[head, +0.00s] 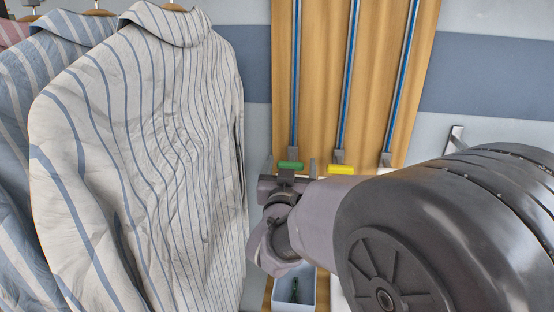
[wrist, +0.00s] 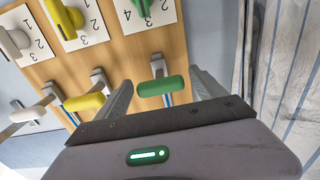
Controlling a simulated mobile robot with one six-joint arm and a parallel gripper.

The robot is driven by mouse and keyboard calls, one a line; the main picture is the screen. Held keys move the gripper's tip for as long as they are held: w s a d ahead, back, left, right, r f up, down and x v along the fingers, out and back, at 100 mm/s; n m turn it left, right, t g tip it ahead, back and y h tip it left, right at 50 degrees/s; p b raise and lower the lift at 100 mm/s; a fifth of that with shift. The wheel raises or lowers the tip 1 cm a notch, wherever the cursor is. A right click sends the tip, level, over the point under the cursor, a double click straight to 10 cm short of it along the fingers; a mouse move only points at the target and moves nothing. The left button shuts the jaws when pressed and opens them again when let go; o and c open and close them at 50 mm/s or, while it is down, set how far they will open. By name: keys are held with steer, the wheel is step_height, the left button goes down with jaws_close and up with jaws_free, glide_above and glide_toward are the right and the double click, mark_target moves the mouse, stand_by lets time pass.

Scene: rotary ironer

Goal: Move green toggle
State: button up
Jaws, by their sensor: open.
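The green toggle (head: 290,165) is a small rounded bar at the lower end of the left rail on a wooden board. In the wrist view the green toggle (wrist: 162,86) lies between the two spread fingers of my gripper (wrist: 160,90), with gaps visible on both sides. My gripper (head: 290,168) is open, with one finger to each side of the toggle in the head view. I cannot tell how deep the toggle sits between the fingers.
A yellow toggle (head: 341,169) and a white toggle (wrist: 28,114) sit beside the green one on their own rails. The wooden board (head: 321,90) carries three blue rails. Striped shirts (head: 140,130) hang close on the left. A light bin (head: 304,289) stands below.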

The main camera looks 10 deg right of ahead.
jaws_close()
step_height(320, 180, up, 34)
steer(key=p, duration=2.3)
steer(key=shift+r+p, duration=0.25)
steer(key=shift+p, duration=0.05)
steer(key=shift+r, duration=0.15)
jaws_free()
steer(key=v, duration=1.7)
steer(key=shift+s+p, duration=0.2)
steer(key=shift+p, duration=0.1)
